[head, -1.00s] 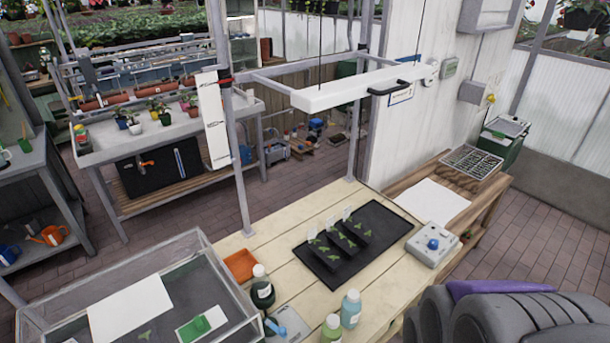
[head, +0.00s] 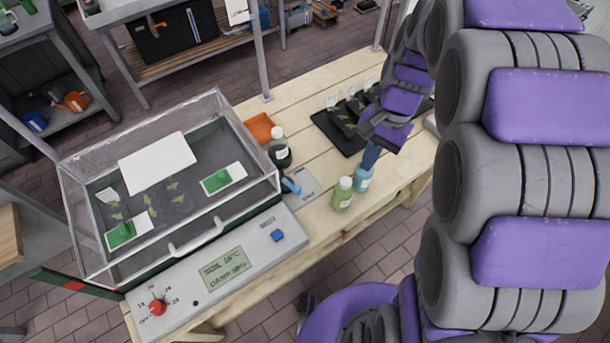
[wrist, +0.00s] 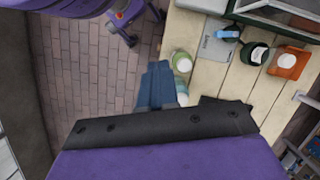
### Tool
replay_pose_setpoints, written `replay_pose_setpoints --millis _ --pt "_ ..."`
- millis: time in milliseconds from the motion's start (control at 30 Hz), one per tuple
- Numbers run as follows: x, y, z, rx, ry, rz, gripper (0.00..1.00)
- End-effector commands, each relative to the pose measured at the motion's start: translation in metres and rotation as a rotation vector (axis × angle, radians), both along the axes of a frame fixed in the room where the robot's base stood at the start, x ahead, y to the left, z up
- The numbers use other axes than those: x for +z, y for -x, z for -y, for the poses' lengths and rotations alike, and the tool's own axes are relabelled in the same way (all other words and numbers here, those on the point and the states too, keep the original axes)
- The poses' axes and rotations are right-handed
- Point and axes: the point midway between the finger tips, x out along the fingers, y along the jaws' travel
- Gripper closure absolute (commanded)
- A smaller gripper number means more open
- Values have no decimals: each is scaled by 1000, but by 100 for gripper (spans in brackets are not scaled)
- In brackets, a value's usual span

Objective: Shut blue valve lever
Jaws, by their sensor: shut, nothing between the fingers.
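The blue valve lever (head: 291,186) sits on a small grey plate (head: 305,188) on the wooden bench, beside the dark bottle. In the wrist view the lever (wrist: 228,34) and its plate (wrist: 213,48) show at the upper right. My gripper (head: 370,158) is to the right of the lever, above the bench by the two small bottles, and apart from the lever. In the wrist view its blue fingers (wrist: 157,80) are together with nothing between them. The lever is in plain sight.
A clear-walled propagator box (head: 75,222) stands left.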

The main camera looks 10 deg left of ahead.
Motion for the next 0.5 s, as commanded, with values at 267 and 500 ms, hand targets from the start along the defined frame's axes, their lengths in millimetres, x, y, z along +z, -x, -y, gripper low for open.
replay_pose_setpoints --millis 267,500 --pt "-51 -69 -32 -126 -29 -66 100" --pt "-104 -114 -64 -222 -62 -130 100"
